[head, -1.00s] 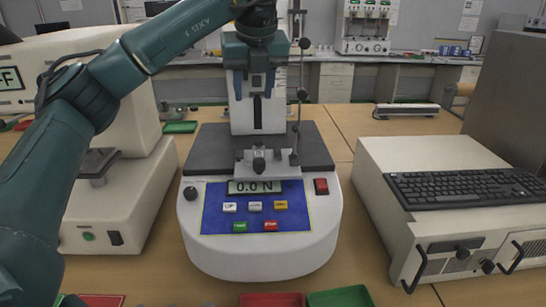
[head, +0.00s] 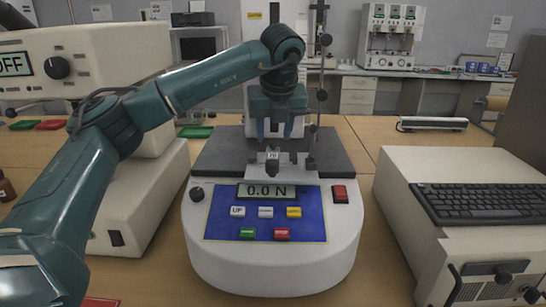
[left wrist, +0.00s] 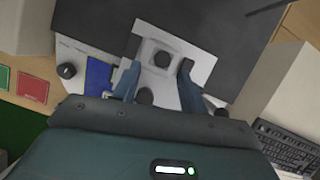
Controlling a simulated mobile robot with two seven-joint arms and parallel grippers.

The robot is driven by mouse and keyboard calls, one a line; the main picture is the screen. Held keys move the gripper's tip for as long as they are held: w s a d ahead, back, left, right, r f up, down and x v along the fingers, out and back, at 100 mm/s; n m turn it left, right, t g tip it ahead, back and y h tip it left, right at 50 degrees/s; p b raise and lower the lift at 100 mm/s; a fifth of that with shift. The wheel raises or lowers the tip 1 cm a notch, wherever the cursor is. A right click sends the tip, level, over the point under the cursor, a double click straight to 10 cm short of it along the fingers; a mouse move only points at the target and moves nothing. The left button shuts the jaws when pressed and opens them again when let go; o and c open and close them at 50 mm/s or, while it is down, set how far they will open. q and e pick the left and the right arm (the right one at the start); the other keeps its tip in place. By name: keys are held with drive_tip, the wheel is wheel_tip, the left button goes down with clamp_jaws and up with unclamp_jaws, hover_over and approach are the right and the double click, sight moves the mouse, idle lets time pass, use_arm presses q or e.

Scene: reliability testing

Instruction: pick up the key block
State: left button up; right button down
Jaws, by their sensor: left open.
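A tester with a white base (head: 270,265), blue panel and a display reading "0.0 N" stands in the middle of the head view. A small grey block (head: 272,157) with a dark knob sits at the front of its metal plate; I take it for the key block but cannot be sure. My left gripper (head: 275,134) is open, pointing down above the plate, just behind or over this block. In the left wrist view its fingers (left wrist: 160,76) are spread and empty, either side of a pale square piece with a dark round top (left wrist: 162,59). My right gripper is not in view.
A thin upright rod (head: 316,90) with clamps stands just right of the gripper. A white machine (head: 140,200) is on the left, and a beige case with a keyboard (head: 480,198) on the right. Green and red trays lie on the wooden table.

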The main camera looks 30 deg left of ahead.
sight(273, 142)
use_arm(q)
drive_tip(key=x, duration=0.5)
drive_tip(key=shift+w, duration=0.3)
clamp_jaws()
drive_tip(key=shift+r, duration=0.1)
